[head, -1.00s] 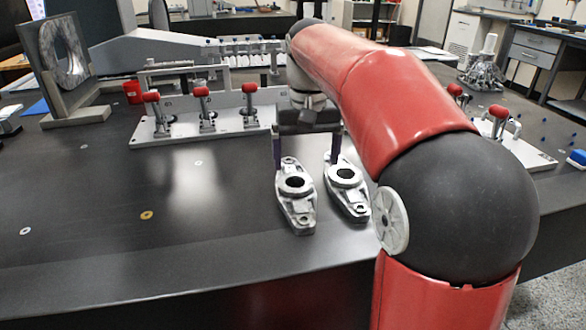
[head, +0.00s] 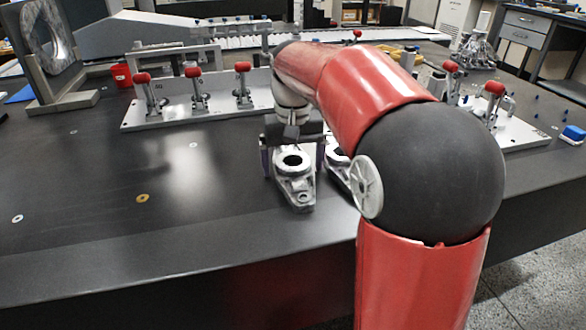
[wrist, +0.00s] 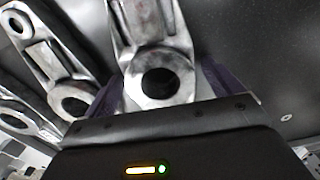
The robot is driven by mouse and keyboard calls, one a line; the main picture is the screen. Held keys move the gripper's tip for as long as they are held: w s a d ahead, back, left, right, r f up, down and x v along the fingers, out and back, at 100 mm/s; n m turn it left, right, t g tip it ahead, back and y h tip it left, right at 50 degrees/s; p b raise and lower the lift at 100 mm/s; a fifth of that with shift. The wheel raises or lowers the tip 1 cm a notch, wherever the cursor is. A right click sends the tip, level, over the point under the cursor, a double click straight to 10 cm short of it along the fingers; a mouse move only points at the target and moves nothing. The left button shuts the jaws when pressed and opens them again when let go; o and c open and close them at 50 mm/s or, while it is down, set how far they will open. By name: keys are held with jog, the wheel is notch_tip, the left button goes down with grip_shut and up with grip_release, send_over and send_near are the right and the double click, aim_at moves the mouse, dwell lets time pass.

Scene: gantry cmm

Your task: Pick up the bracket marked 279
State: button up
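Two grey metal brackets, each with a large round bore, lie on the dark table in the head view: a left one (head: 294,185) and a right one (head: 338,168), the latter partly hidden by my arm. My gripper (head: 292,168) is open, with its dark purple fingers on either side of the left bracket. The wrist view shows this bracket (wrist: 144,30) between the fingers, its bore close to the palm. The other bracket (wrist: 50,55) is just left there. I cannot read the number 279 on any bracket.
Another grey part with a bore (wrist: 15,120) shows at the wrist view's left edge. A fixture plate with red-tipped clamps (head: 220,105) stands behind the brackets, and a second clamp plate (head: 515,130) is at right.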

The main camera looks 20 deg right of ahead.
jog(key=shift+r, duration=0.1)
jog(key=c, duration=1.4)
